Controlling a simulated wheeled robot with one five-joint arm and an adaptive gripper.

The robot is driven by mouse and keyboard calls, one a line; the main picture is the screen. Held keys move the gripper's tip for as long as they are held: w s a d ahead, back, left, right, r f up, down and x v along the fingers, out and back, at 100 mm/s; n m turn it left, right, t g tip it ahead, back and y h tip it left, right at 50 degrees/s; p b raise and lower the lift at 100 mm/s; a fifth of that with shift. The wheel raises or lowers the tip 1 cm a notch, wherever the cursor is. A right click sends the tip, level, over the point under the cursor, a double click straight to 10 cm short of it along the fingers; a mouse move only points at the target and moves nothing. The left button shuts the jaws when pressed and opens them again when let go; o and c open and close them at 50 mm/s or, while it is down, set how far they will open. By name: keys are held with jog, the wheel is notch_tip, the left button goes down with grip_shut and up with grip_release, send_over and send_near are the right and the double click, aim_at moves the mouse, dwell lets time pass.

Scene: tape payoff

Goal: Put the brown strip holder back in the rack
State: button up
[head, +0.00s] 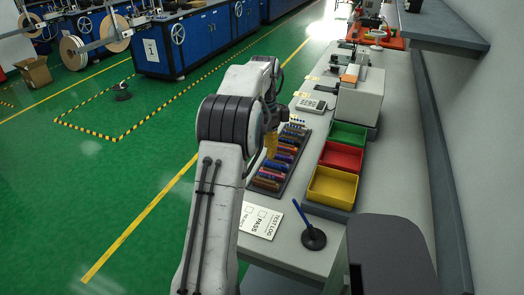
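The dark rack (294,175) lies on the bench and holds a row of several strip holders in different colours. Reddish-brown and orange ones (264,184) lie at its near end, but I cannot tell which, if any, is the brown strip holder. My gripper (271,131) hangs over the left edge of the rack, partly hidden by my white arm. A yellow-orange piece shows at its lower end; I cannot tell whether it is held or part of the gripper. The finger opening is too small to make out.
Green (348,135), red (341,157) and yellow (332,186) bins stand right of the rack. A test log sheet (260,221) and a pen stand (313,238) lie nearer. A calculator-like device (311,106) and a grey machine (360,98) are farther back.

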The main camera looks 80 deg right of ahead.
jog(key=shift+r, duration=0.35)
jog(key=w+a+r+n, duration=0.2)
jog(key=w+a+n, duration=0.1)
jog(key=w, duration=0.4)
jog(key=w+a+r+n, duration=0.2)
jog(key=w+a+n, duration=0.15)
jog(key=w, duration=0.35)
jog(key=w+a+r+n+t+h, duration=0.1)
jog(key=w+a+r+n, duration=0.2)
jog(key=w+a+n, duration=1.05)
jog(key=a+n+t, duration=0.1)
jog(key=a+n, duration=0.6)
jog(key=a, duration=1.1)
jog(key=s+a+f+n+t, duration=0.1)
jog(key=s+a+f+n, duration=0.1)
jog(key=a+n, duration=0.4)
jog(key=s+a+f+n+y, duration=0.1)
jog(key=s+a+f+n, duration=0.2)
jog(key=s+a+n, duration=0.2)
jog(key=shift+s+a+n+t, duration=0.25)
jog(key=shift+a+n+t, duration=0.15)
jog(key=shift+a, duration=0.5)
jog(key=shift+d, duration=0.1)
